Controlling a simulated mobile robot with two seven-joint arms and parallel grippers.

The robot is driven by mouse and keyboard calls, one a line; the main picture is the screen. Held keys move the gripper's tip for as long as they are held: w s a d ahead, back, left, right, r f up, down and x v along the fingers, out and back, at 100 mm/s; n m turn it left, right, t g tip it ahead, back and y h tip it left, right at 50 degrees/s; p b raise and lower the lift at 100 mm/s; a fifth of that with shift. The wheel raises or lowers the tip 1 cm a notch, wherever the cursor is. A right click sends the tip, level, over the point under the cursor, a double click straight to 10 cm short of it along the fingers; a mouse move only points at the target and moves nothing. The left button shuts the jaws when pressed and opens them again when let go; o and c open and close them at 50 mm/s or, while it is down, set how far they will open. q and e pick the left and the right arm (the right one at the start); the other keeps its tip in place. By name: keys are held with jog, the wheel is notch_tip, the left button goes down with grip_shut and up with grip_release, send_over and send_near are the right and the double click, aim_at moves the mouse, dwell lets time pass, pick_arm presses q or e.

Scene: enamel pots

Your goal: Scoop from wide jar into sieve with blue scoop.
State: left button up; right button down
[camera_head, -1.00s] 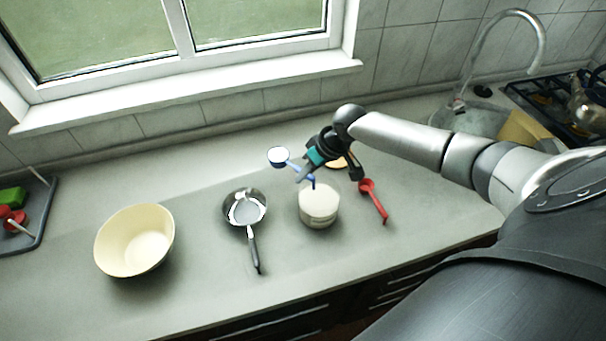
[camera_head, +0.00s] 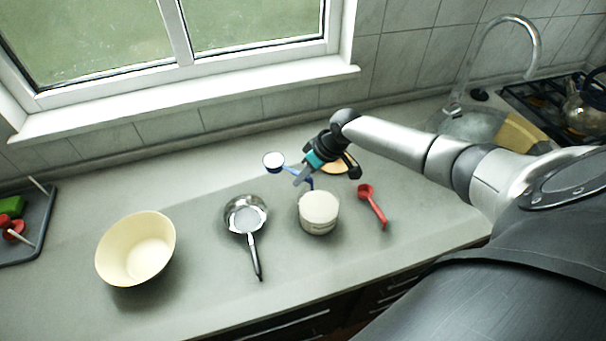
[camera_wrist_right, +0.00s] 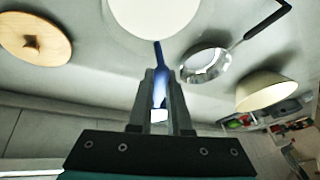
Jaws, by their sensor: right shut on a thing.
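My right gripper (camera_head: 301,178) is shut on the handle of the blue scoop (camera_head: 273,160). The scoop's round bowl points left, in the air behind the sieve and jar, and looks white inside; I cannot tell whether it holds anything. The wide jar (camera_head: 319,214), open with a pale top, stands on the counter in front of the gripper. The metal sieve (camera_head: 246,213) is left of the jar, its black handle toward the front. The right wrist view shows the blue handle (camera_wrist_right: 160,88) between the fingers, with the jar (camera_wrist_right: 153,12) beyond. My left gripper is out of view.
A cream bowl (camera_head: 136,248) stands left of the sieve. A red scoop (camera_head: 372,205) lies right of the jar. A wooden lid (camera_wrist_right: 35,38) lies behind the jar, partly covered by my gripper in the head view. A dark tray (camera_head: 40,225) is at far left.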

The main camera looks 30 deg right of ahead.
jog(key=s+a+f+n+t+h+b, duration=0.1)
jog(key=a+t+h+b, duration=0.3)
jog(key=h, duration=0.4)
jog(key=s+a+f+n+t+h+b, duration=0.1)
jog(key=a+n+t+h+b, duration=0.3)
jog(key=h, duration=0.5)
jog(key=shift+s+a+t+b, duration=0.3)
jog(key=shift+s+a+b, duration=0.7)
jog(key=shift+a, duration=0.9)
dwell(2.0)
